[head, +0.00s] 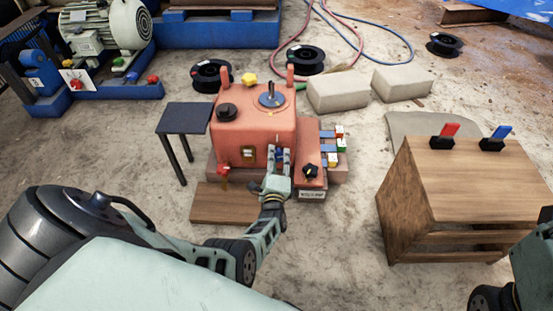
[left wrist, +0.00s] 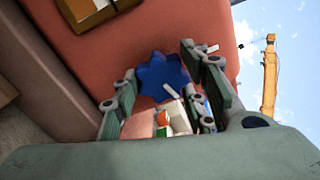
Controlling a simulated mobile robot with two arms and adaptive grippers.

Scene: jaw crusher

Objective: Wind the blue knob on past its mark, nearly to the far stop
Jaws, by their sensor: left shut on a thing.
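The blue knob (left wrist: 160,76) is star-shaped and sits on the front face of the orange machine housing (left wrist: 90,55). A short white line shows on its lower right part in the left wrist view. My left gripper (head: 279,152) reaches up to the front of the housing (head: 226,136), its fingers around the knob. In the left wrist view one finger is on either side of the knob, and the gripper is shut on it. In the head view the fingers hide most of the knob. A small white mark (left wrist: 213,48) shows near the right finger.
A red knob (head: 222,171) is left of my gripper, and a black star knob (head: 311,171) is right of it. Coloured switches (head: 340,145) line the right side. A black stand (head: 183,117) and a wooden cabinet (head: 440,185) flank the machine.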

